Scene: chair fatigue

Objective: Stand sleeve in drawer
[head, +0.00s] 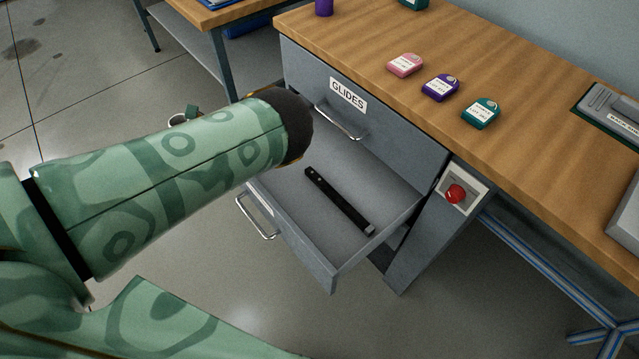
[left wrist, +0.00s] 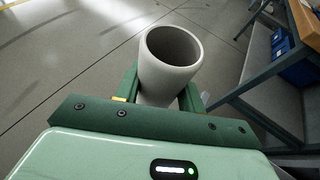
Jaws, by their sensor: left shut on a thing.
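The sleeve (left wrist: 168,75) is a pale grey hollow tube, its open round end facing the left wrist camera. My left gripper (left wrist: 160,92) is shut on it, one green finger on each side. In the head view only a small part of the sleeve (head: 177,120) shows behind my arm, beside a green bit of the gripper (head: 192,112). It is over the floor side, left of the open drawer (head: 312,240). The drawer is pulled out below the shut GLIDES drawer and holds a black bar lying flat. My right gripper is not in view.
The black bar (head: 338,200) lies across the drawer floor, with bare room on both sides. The wooden bench top (head: 470,60) carries pink, purple and teal tags and grey cases. A red button (head: 455,194) is on the bench front. Another bench (head: 215,12) stands behind.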

